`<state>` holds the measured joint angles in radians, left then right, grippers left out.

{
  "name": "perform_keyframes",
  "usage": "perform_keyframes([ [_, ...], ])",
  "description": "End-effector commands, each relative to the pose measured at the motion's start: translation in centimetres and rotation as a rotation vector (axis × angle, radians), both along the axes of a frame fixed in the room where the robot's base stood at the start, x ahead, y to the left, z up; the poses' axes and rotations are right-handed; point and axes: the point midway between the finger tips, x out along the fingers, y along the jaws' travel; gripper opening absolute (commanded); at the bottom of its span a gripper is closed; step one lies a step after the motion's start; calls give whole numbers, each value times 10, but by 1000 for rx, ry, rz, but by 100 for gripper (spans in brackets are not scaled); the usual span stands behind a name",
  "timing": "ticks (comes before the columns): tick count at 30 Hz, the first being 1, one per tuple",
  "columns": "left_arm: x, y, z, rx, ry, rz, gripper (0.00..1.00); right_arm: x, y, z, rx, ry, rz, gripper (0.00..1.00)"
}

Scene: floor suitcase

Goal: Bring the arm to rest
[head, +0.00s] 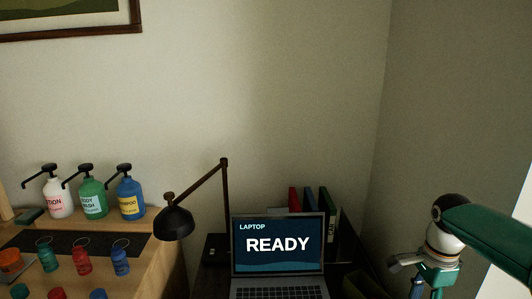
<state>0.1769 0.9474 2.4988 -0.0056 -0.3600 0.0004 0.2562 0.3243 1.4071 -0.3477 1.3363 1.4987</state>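My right arm comes in from the right edge, with a green link and a white and dark wrist joint. My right gripper (426,287) hangs down at the bottom right, cut by the lower edge of the head view. Its fingertips are out of frame, so its opening does not show. My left arm and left gripper are not in the picture.
A laptop (277,244) reading READY stands open on a dark desk, with binders (308,200) behind. A black lamp (176,222) leans beside it. Pump bottles (92,198) and small coloured bottles (81,259) stand on a wooden surface (165,263) at left.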

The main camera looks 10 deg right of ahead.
Motion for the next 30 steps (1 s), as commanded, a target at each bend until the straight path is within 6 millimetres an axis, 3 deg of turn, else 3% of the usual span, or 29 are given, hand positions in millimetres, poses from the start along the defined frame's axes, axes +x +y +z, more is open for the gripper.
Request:
perform_keyframes([
  [5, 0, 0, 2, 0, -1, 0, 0, 3, 24, -37, 28, 93, 54, 44],
  [11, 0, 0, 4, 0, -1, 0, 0, -11, 55, -84, 76, 216, 113, 44],
  [17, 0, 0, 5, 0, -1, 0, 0, -32, 99, -147, 152, 309, 220, 44],
  [20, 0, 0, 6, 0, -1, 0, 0, -53, 132, -191, 218, 343, 325, 44],
  [24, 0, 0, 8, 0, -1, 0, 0, -103, 194, -259, 357, 343, 544, 44],
  [27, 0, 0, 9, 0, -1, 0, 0, -148, 236, -298, 454, 282, 725, 44],
  [30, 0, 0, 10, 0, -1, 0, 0, -184, 266, -321, 508, 181, 894, 44],
])
